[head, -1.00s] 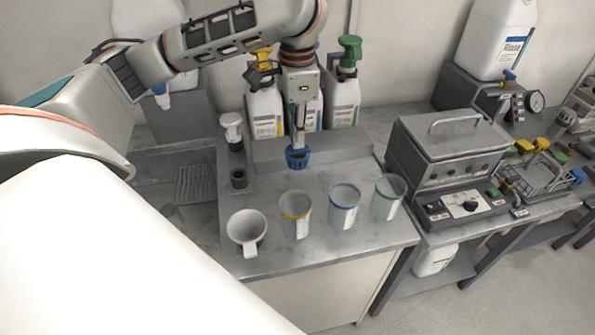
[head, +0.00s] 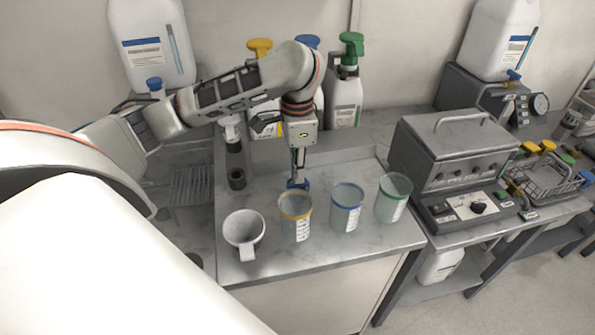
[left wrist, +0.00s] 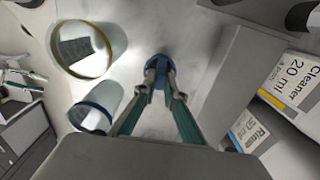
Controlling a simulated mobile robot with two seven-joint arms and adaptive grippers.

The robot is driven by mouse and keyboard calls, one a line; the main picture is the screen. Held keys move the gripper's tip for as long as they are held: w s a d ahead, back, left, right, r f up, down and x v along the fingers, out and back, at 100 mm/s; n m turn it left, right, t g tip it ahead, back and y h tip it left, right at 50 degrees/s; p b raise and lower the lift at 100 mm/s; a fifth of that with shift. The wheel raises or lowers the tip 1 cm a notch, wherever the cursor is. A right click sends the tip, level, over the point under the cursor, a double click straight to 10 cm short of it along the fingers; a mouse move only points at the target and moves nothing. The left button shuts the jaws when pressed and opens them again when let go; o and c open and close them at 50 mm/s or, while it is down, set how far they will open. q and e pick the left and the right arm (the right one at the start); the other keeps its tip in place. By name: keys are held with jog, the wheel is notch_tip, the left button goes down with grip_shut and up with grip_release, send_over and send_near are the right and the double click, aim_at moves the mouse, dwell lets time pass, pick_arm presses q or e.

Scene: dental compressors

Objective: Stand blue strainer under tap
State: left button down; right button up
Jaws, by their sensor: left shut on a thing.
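The blue strainer (head: 294,184) is between the fingertips of my left gripper (head: 298,177), which is shut on it. In the head view it is low behind the yellow-rimmed cup, which hides part of it. In the left wrist view the strainer (left wrist: 158,64) shows at the tips of my fingers (left wrist: 160,85), over the grey worktop; whether it touches the worktop I cannot tell. A blue tap (head: 154,84) is on the white container at the upper left, above a slatted grid (head: 189,187). Another blue tap (head: 513,75) is on the Rinse container at the right. My right gripper is not in view.
A yellow-rimmed cup (head: 295,216), a blue-rimmed cup (head: 346,207), a green-rimmed cup (head: 392,198) and a white funnel-like cup (head: 244,232) stand along the front. Pump bottles (head: 344,98) stand behind my gripper. A grey machine (head: 456,150) stands at the right.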

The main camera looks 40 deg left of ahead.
pick_arm(q)
jog(key=c, duration=2.1)
grip_release()
jog(key=shift+f, duration=0.1)
